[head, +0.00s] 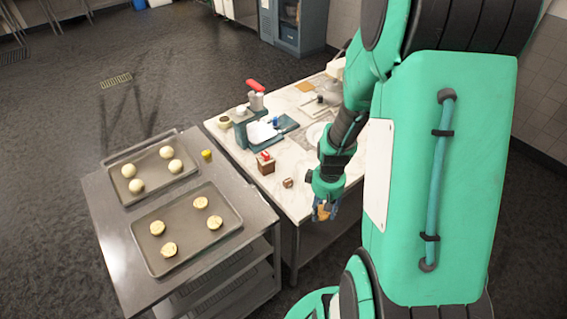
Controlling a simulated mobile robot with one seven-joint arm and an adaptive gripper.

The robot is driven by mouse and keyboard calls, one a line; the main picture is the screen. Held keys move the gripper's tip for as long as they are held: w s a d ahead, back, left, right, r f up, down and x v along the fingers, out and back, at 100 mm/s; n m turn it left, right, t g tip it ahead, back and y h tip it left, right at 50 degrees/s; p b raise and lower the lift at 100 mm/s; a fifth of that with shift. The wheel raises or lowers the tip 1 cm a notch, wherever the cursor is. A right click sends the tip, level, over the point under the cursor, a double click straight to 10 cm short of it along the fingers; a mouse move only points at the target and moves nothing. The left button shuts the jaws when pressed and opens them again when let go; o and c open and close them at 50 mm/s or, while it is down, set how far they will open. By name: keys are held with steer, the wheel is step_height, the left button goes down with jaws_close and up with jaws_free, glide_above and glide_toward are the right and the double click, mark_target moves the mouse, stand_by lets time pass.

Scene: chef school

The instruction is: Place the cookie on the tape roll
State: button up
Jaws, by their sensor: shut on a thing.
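My gripper (325,212) hangs beyond the front edge of the marble-topped counter (240,140), at the right. It is shut on a small tan-orange thing that looks like the cookie (322,214); the fingers cover much of it. I cannot pick out the tape roll with certainty. A small brown object (288,183) lies on the counter to the left of my gripper, and a small yellow object (207,154) stands on the metal table; either is too small to name surely.
The metal table (110,220) at the left bears two trays, a far one (130,204) and a near one (150,262), with several round pieces. A wooden box with a red top (265,163) and a blue-grey scale-like device (285,125) stand on the counter.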

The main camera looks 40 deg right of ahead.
steer(key=w+a+r+p, duration=0.1)
steer(key=w+a+r, duration=0.2)
steer(key=w, duration=1.7)
steer(key=w+a+r+p, duration=0.1)
steer(key=w+a+r, duration=0.15)
steer(key=w, duration=1.75)
steer(key=w+a+r+p, duration=0.15)
steer(key=w+r, duration=0.25)
steer(key=w, duration=1.6)
steer(key=p, duration=0.3)
glide_above(228, 122)
steer(key=shift+w+f+n, duration=0.1)
steer(key=shift+f+n, duration=0.2)
steer(key=shift+f, duration=0.05)
steer(key=shift+f, duration=3.1)
